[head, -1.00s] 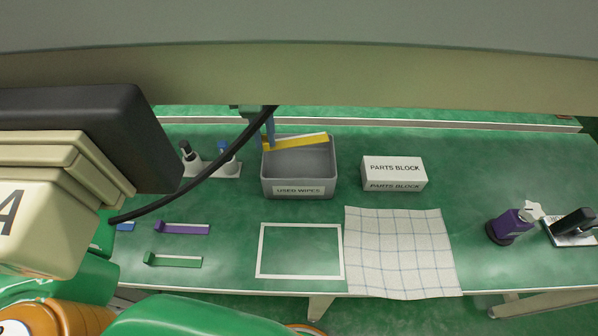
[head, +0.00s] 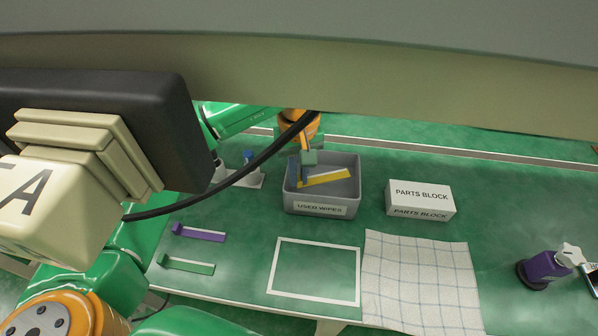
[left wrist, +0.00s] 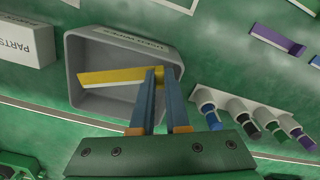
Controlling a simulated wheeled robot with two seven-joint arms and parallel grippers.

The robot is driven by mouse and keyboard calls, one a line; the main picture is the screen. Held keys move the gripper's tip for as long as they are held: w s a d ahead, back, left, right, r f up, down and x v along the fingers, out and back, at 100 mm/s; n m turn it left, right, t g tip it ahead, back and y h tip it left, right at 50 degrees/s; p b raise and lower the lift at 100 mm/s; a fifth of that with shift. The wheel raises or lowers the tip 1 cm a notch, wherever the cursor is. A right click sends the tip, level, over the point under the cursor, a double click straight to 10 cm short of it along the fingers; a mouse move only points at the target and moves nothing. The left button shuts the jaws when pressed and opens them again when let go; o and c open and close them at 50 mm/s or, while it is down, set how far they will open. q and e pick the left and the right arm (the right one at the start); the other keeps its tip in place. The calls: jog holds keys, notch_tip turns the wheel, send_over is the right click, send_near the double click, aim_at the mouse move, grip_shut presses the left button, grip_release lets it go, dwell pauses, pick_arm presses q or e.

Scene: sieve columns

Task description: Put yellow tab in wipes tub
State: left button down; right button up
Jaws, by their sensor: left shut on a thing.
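The yellow tab (head: 328,177) is a flat bar inside the outline of the grey wipes tub (head: 320,209), which is labelled USED WIPES. My left gripper (head: 301,180) points down into the tub and is shut on the tab's left end in the head view. In the left wrist view the tab (left wrist: 108,76) runs left from the blue fingers (left wrist: 161,76), over the tub's opening (left wrist: 72,62). I cannot tell whether the tab touches the tub floor. My right gripper is not in view.
A white PARTS BLOCK box (head: 420,195) stands right of the tub. A purple tab (head: 198,233) and a green tab (head: 187,265) lie at the left. A white frame outline (head: 315,241) and a checked cloth (head: 420,275) lie in front. Bottles (left wrist: 237,111) stand beside the tub.

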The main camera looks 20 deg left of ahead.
pick_arm(q)
jog(key=shift+f+b, duration=0.5)
jog(key=shift+f, duration=0.1)
jog(key=c, duration=0.9)
grip_release()
jog(key=shift+r+p, duration=0.95)
jog(key=shift+r, duration=0.1)
notch_tip(320, 180, up, 4)
jog(key=shift+f+b, duration=0.2)
jog(key=shift+b, duration=0.55)
notch_tip(320, 180, up, 8)
jog(key=shift+f+p, duration=0.15)
jog(key=shift+p, duration=0.35)
